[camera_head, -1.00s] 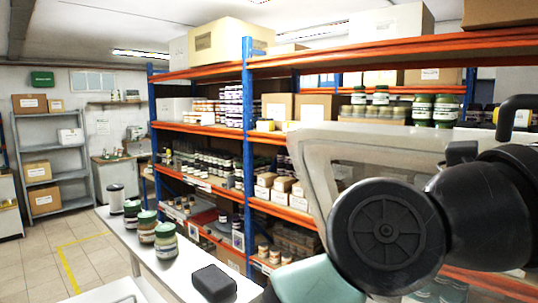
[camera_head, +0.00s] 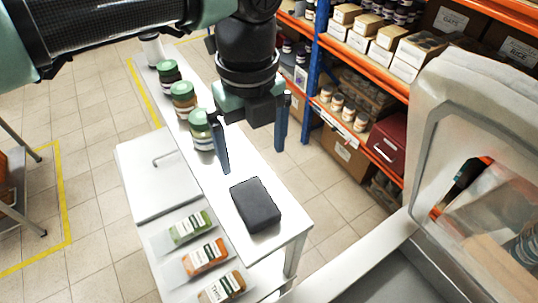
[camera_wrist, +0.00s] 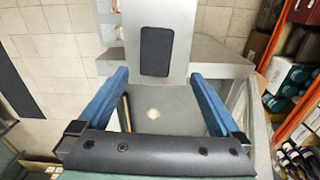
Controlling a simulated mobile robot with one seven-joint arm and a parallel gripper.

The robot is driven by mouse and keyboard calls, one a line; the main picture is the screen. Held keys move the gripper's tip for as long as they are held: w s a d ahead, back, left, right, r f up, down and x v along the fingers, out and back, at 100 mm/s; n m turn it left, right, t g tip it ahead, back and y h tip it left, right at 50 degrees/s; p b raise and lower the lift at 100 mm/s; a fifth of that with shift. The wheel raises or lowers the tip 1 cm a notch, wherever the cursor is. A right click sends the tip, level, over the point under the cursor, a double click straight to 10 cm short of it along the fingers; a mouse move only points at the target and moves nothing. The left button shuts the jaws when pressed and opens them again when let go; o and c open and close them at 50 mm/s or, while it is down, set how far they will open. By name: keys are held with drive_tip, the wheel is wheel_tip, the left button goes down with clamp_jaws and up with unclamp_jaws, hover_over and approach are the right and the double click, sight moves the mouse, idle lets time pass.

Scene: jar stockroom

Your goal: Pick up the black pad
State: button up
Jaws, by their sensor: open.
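The black pad (camera_head: 255,204) is a dark, rounded block lying flat on the near end of the white bench (camera_head: 285,222). It also shows in the wrist view (camera_wrist: 156,51), beyond and between my fingers. My gripper (camera_head: 252,160) is open and empty, with its two blue fingers pointing down. In the head view it appears above and a little behind the pad, apart from it. In the wrist view my gripper (camera_wrist: 160,72) has its fingers spread to either side, wider than the pad.
Several green-lidded jars (camera_head: 184,100) stand in a row on the bench behind the pad. Orange shelving (camera_head: 370,70) with boxes stands at right. The bench around the pad is clear.

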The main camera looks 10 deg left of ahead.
drive_tip(key=b, duration=0.4)
hover_over(254, 199)
drive_tip(key=f, duration=0.6)
drive_tip(key=shift+w+f, duration=0.2)
drive_tip(key=shift+f, duration=0.55)
drive_tip(key=f, duration=0.1)
drive_tip(key=f+b, duration=0.1)
drive_tip(key=f, duration=0.2)
drive_tip(key=shift+s+f+b, duration=0.2)
drive_tip(key=shift+s+b, duration=0.05)
drive_tip(key=shift+b, duration=0.05)
drive_tip(key=shift+w+f, duration=0.1)
drive_tip(key=shift+f, duration=0.2)
drive_tip(key=shift+r, duration=0.1)
drive_tip(key=c, duration=1.2)
drive_tip(key=shift+o, duration=0.2)
wheel_tip(254, 199, up, 10)
drive_tip(key=p, duration=0.4)
drive_tip(key=shift+p, duration=0.35)
